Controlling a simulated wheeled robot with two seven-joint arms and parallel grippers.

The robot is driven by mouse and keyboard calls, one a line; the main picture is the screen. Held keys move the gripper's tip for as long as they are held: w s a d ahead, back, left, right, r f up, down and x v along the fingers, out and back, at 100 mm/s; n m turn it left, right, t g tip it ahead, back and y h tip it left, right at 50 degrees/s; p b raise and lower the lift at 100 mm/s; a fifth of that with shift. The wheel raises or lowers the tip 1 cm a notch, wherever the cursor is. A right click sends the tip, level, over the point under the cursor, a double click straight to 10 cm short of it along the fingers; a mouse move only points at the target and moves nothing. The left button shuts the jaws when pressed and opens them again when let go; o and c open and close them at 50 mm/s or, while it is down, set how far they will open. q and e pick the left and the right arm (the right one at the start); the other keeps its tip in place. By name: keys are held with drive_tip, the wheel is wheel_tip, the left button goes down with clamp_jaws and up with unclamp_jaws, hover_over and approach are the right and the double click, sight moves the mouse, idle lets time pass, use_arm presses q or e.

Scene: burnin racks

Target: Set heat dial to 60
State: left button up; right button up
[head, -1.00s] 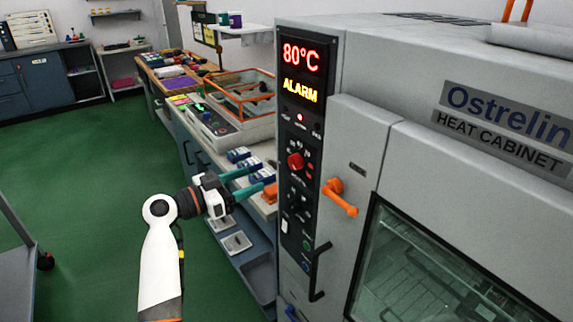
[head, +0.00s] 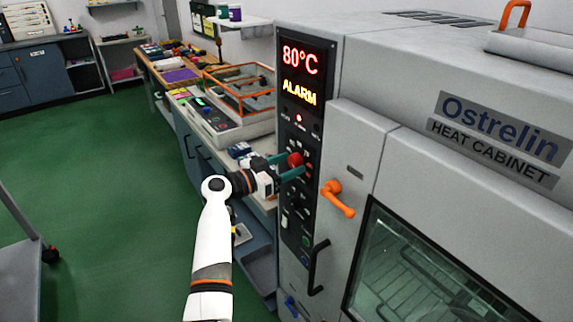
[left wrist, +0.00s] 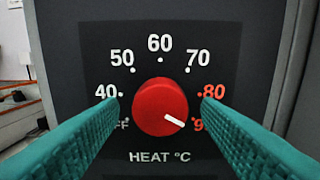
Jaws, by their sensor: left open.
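The red heat dial (head: 295,160) is on the black control panel of the heat cabinet. In the left wrist view the dial (left wrist: 160,107) fills the middle, with marks OFF, 40, 50, 60, 70, 80 and 90 around it. Its white pointer line (left wrist: 174,121) points to the lower right, towards the 90 mark. The display (head: 300,60) reads 80°C, with ALARM lit below it. My left gripper (head: 297,166) is open at the panel. Its teal fingers (left wrist: 155,130) stand on either side of the dial, apart from it in the picture. My right gripper is not in view.
An orange door handle (head: 338,198) juts out just right of the panel. A black handle (head: 318,268) is below. A workbench (head: 202,142) with trays stands behind my left arm. Green floor (head: 100,200) is open at left.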

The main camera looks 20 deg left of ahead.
use_arm(q)
drive_tip(key=c, duration=1)
